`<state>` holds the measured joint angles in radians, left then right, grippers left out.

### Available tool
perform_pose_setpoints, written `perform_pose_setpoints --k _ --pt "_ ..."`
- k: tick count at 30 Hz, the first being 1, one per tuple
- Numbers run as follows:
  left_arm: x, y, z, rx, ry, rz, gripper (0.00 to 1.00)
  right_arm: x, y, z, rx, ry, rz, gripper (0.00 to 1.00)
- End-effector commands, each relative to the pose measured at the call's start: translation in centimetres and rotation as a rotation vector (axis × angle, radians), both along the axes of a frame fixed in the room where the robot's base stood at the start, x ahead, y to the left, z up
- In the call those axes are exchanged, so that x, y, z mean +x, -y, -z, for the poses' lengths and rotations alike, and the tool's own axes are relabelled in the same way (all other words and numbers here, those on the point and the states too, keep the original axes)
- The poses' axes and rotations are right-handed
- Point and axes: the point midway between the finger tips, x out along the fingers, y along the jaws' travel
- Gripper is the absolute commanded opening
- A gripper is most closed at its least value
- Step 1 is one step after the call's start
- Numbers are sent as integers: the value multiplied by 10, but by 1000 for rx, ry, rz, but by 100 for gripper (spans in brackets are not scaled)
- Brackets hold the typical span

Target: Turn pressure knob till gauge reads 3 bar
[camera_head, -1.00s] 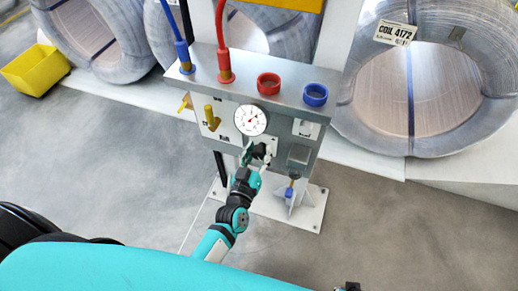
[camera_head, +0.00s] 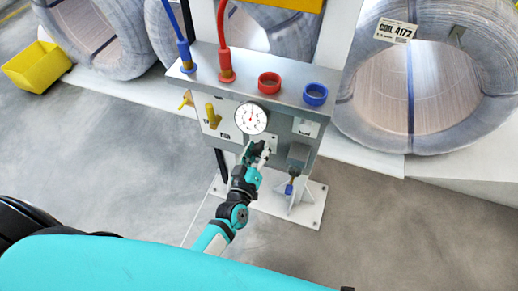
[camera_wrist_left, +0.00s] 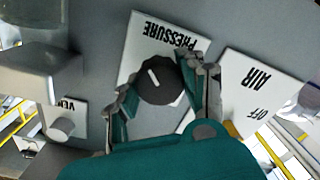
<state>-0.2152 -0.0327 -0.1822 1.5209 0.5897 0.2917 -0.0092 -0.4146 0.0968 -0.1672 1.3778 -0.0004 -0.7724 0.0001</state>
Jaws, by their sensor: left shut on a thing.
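The black pressure knob (camera_wrist_left: 170,88) with a white mark sits between my left gripper's two fingers in the wrist view, below the PRESSURE label (camera_wrist_left: 165,38). My left gripper (camera_head: 258,150) is shut on the knob, at the panel just below the gauge; it fills the lower part of the wrist view (camera_wrist_left: 160,95). The gripper covers the knob in the head view. The round white gauge (camera_head: 251,118) faces me and is unobstructed. Its needle points roughly upward, but its numbers are too small to read. My right gripper is not in view.
A yellow lever (camera_head: 212,115) is left of the gauge. A grey box (camera_head: 298,154) is to the right. Wire coils stand behind.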

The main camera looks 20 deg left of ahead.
Motion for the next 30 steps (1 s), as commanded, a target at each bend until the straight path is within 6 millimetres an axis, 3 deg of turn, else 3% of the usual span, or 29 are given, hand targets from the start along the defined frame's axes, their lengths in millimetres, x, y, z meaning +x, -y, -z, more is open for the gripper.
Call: perform_pose_setpoints --k 3,4,9,20,30 --pt "0 -1 0 1 1 -2 8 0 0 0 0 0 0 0" --pt "0 -1 0 1 1 -2 43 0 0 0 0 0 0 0" --pt "0 -1 0 1 2 -1 65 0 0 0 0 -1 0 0" --pt "-7 0 0 1 -1 0 65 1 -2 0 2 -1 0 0" --pt "-72 -1 0 1 -4 0 65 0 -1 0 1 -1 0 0"
